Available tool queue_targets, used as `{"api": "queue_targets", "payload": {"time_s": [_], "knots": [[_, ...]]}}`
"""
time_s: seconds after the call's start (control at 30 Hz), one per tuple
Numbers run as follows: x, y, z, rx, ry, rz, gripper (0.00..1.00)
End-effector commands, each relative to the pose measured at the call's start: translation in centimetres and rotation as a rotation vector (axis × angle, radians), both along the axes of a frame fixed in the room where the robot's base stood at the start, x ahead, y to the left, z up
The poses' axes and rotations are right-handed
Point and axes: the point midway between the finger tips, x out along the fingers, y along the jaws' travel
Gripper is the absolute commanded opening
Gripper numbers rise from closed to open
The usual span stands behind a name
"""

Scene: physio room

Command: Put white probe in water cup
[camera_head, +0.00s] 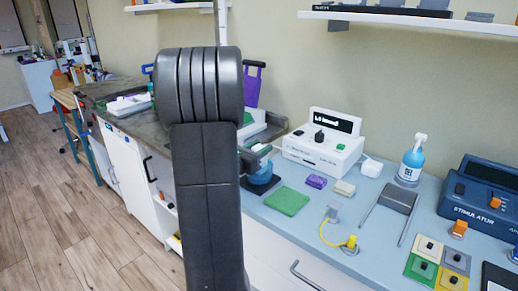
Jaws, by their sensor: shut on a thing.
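My arm fills the middle of the view and hides much of my gripper (258,156). The part of the gripper that shows is just right of the arm, low over a blue cup (263,180). The gripper is shut on a small pale thing, which looks like the white probe; its outline is too small and covered to make out. The blue cup stands on a dark mat at the counter's front left, partly hidden by my arm. I cannot tell whether the probe is inside the cup or above it.
A green pad (287,201), a purple block (316,181) and a beige block (344,188) lie right of the cup. A white machine (323,146) stands behind. A yellow-cabled connector (350,244) lies near the front edge.

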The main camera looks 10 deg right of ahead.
Motion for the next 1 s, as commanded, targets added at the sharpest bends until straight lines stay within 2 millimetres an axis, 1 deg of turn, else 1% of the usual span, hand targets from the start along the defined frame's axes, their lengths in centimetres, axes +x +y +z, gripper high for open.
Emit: {"api": "queue_targets", "payload": {"time_s": [0.27,0.3,0.4,0.67,0.77,0.87,1.0], "knots": [[0.0,0.0,0.1,-0.001,-0.001,0.000,0.07],[0.0,0.0,0.1,-0.001,-0.001,0.000,0.42],[0.0,0.0,0.1,-0.001,-0.001,0.000,0.60],[0.0,0.0,0.0,0.001,0.001,0.000,0.60],[-0.2,0.4,0.0,0.001,0.001,0.001,0.60],[-0.8,1.3,0.0,0.001,0.001,0.003,0.60],[-2.3,3.2,0.0,0.000,0.000,0.006,0.60]]}}
